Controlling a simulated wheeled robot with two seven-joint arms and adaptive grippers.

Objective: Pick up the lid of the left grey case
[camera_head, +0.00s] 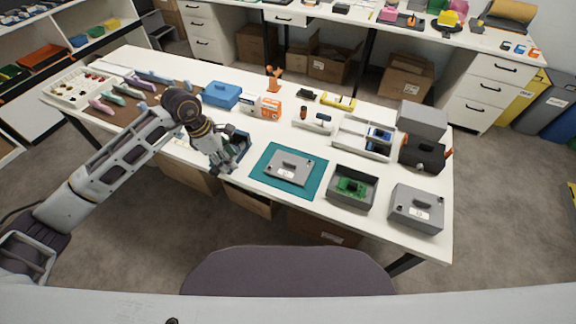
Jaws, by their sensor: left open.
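A flat grey lid-like piece (290,167) with a small white label and a knob lies on the teal mat (260,175) near the table's front edge. To its right stands an open grey case (339,196) with a green circuit board (351,186) inside. Further right is a closed grey case (416,208) with a white label. My left gripper (228,163) is open, points down near the front edge, left of the mat, and is apart from the grey pieces. A dark object beside its fingers is partly hidden. My right gripper is not in view.
A dark grey machine (422,150) stands at the right. The strip between the blue box and the mat is mostly clear.

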